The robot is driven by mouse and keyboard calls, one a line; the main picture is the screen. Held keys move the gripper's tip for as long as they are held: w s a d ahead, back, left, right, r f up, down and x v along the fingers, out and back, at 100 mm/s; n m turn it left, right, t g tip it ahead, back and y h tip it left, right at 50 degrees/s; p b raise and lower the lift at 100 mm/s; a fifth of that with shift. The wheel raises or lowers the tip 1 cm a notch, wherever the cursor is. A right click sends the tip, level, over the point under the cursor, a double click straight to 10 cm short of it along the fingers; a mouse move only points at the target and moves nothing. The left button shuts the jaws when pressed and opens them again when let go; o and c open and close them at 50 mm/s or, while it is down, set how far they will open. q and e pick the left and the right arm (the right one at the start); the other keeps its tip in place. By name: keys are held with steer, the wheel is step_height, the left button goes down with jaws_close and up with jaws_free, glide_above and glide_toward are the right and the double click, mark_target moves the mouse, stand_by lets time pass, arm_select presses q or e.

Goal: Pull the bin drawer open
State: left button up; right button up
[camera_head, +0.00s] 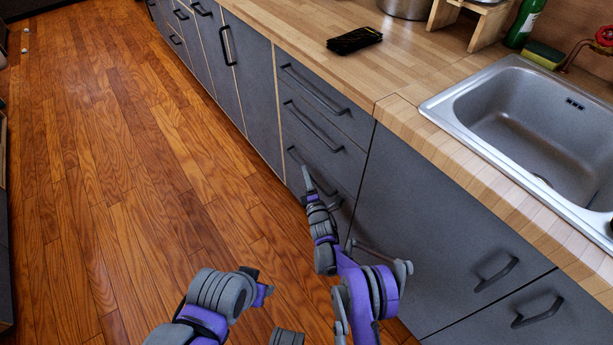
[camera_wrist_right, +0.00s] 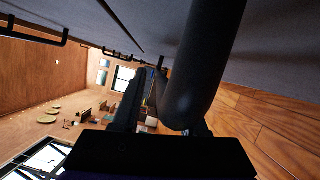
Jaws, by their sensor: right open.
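A stack of grey drawers with dark bar handles is set in the cabinet left of the sink. The lowest drawer front (camera_head: 333,188) is partly hidden by my right arm; which front is the bin drawer is not marked. My right gripper (camera_head: 307,182) is open at the lower part of this stack, close to the front. In the right wrist view, a thick dark bar (camera_wrist_right: 205,60) rises close to the gripper beside the grey front; I cannot tell whether it is between the fingers. My left gripper (camera_head: 262,286) is low over the floor, its jaws unclear.
The wooden counter (camera_head: 395,65) runs above the drawers, with a dark object (camera_head: 354,40) on it and a steel sink (camera_head: 530,130) at right. More cabinet fronts with handles (camera_head: 497,274) stand at right. The wooden floor (camera_head: 120,180) at left is clear.

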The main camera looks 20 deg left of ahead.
steer(key=shift+w+a, duration=0.1)
steer(key=shift+w, duration=0.1)
jaws_close()
stand_by(1.4)
